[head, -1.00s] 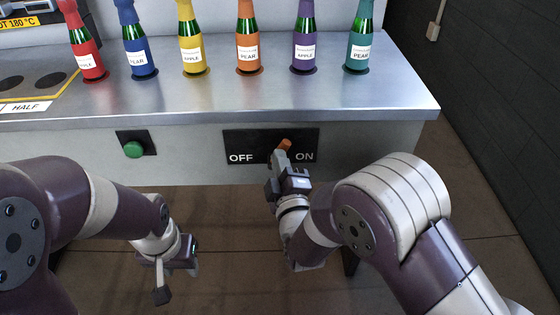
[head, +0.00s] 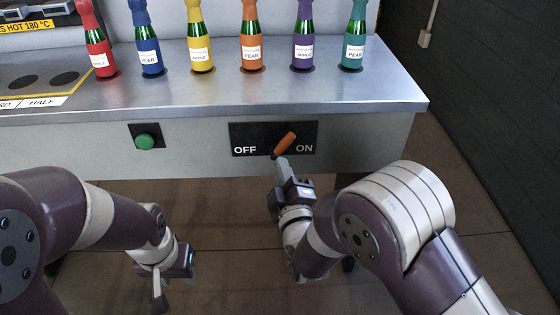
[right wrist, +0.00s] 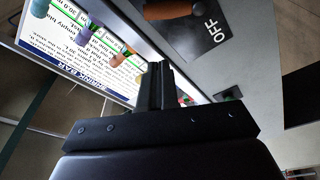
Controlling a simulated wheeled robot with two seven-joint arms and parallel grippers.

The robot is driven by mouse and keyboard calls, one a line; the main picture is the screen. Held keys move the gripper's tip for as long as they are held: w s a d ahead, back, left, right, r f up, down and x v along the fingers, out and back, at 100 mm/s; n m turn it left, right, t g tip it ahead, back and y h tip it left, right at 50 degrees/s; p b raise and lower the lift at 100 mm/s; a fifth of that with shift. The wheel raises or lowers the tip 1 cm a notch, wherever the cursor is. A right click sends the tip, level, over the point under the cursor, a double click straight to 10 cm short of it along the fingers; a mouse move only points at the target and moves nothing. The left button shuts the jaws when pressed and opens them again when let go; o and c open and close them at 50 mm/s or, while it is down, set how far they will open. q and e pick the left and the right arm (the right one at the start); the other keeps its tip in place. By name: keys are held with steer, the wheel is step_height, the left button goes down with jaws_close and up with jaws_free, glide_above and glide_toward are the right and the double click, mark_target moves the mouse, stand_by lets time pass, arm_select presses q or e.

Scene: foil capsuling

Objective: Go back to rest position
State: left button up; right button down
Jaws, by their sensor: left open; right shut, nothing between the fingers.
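My right gripper (head: 281,166) is shut and empty, just below the orange switch handle (head: 285,143) on the black OFF/ON panel (head: 248,133). The handle leans toward the ON side. In the right wrist view the shut fingers (right wrist: 157,85) point up toward the bench front, with the handle (right wrist: 172,9) at the top and apart from them. My left gripper (head: 172,290) is open and empty, low at the left in front of the bench, hanging above the floor.
Several capped bottles stand in a row on the metal bench (head: 230,94). A green button (head: 145,141) sits on the bench front, left of the panel. A dark wall (head: 490,90) rises at the right. The floor before the bench is clear.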

steer(key=s+f+m+g, duration=0.5)
steer(key=s+f+g, duration=0.55)
steer(key=f, duration=0.35)
steer(key=s+d+r+m+g+h, duration=0.2)
steer(key=s+d+m+g+h, duration=0.1)
steer(key=s+d+m+g, duration=0.65)
steer(key=w+d+r+t+p, duration=0.1)
steer(key=w+d+r+t, duration=0.15)
steer(key=d, duration=0.45)
arm_select(q)
step_height(320, 180, up, 23)
steer(key=w+p, duration=0.1)
steer(key=p, duration=2.1)
steer(key=shift+d, duration=0.15)
arm_select(e)
step_height(320, 180, up, 23)
steer(key=shift+w+a+n, duration=0.25)
steer(key=shift+a+n, duration=0.1)
steer(key=shift+a, duration=0.1)
